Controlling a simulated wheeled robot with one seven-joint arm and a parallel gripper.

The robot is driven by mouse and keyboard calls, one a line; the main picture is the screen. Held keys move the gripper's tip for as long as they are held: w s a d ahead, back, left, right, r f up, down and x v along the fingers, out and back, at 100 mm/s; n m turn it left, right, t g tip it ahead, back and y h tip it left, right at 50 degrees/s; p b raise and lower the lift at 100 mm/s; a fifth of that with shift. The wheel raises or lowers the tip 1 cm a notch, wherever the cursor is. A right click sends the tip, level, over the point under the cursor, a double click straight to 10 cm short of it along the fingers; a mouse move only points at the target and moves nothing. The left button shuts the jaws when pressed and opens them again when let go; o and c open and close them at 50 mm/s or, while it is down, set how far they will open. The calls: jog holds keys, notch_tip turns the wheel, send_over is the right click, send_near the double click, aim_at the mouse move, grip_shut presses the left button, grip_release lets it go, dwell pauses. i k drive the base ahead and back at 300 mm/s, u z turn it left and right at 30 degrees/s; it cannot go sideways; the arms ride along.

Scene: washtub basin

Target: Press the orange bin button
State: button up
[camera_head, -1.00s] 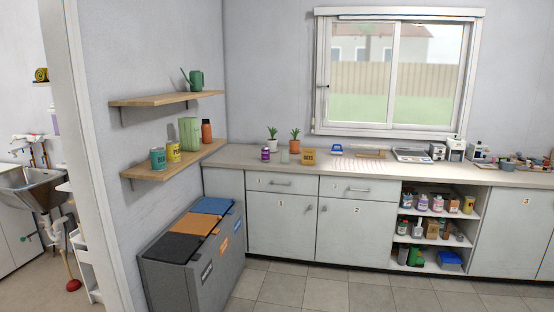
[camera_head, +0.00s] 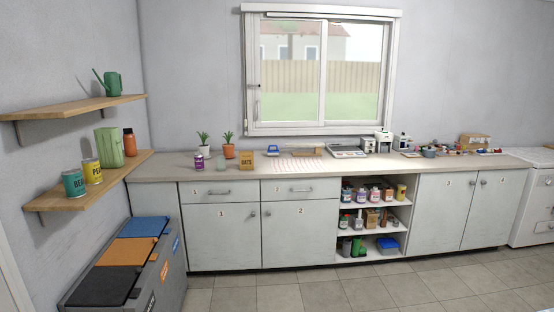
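The recycling bin unit (camera_head: 168,275) stands on the floor at the lower left of the head view, against the left wall. Its top has three lids: a blue lid (camera_head: 144,227) at the far end, an orange lid (camera_head: 126,252) in the middle and a black lid (camera_head: 104,286) nearest. I cannot tell whether these marks are buttons. All lids look shut. My gripper is not in view.
Two wooden shelves (camera_head: 80,105) with cans and a watering can (camera_head: 112,83) hang above the bin unit. A long counter (camera_head: 300,168) with white cabinets (camera_head: 222,240) runs along the back wall. The tiled floor (camera_head: 350,292) in front of the cabinets is clear.

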aim_at(154, 256)
jog(key=z, duration=0.2)
jog(key=i, duration=2.6)
jog(key=u, duration=1.3)
